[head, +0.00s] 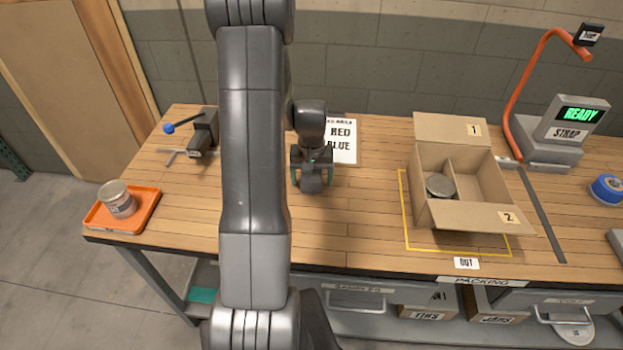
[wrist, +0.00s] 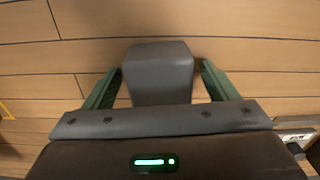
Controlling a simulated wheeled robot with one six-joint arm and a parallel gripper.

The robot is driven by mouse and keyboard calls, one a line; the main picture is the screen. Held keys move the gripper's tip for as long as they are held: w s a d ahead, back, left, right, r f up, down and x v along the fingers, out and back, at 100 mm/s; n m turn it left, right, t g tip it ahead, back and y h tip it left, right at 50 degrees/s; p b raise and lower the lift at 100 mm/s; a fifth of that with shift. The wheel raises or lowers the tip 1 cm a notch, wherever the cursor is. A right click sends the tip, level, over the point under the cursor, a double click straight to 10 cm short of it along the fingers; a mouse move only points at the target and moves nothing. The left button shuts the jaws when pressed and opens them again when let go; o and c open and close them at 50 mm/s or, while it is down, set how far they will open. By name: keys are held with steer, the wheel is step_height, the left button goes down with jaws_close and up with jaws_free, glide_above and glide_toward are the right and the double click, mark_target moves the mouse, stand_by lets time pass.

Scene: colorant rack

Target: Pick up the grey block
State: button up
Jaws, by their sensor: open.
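The grey block (wrist: 158,72) stands on the wooden table, between the two green fingers of my gripper (wrist: 161,70) in the wrist view. The fingers are open, one on each side of the block, with a narrow gap showing on both sides. In the head view my gripper (head: 311,176) is low over the table, left of the cardboard box. There the block is hard to tell apart from the grey gripper parts around it.
A printed sheet (head: 343,145) lies just behind my gripper. A cardboard box (head: 450,214) holding a round tin (head: 440,186) stands to the right inside a yellow outline. An orange tray (head: 146,212) with a can (head: 117,199) and a dark clamp-like tool (head: 204,132) are at the left.

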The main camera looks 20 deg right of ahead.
steer(key=shift+c, duration=0.2)
steer(key=c, duration=1)
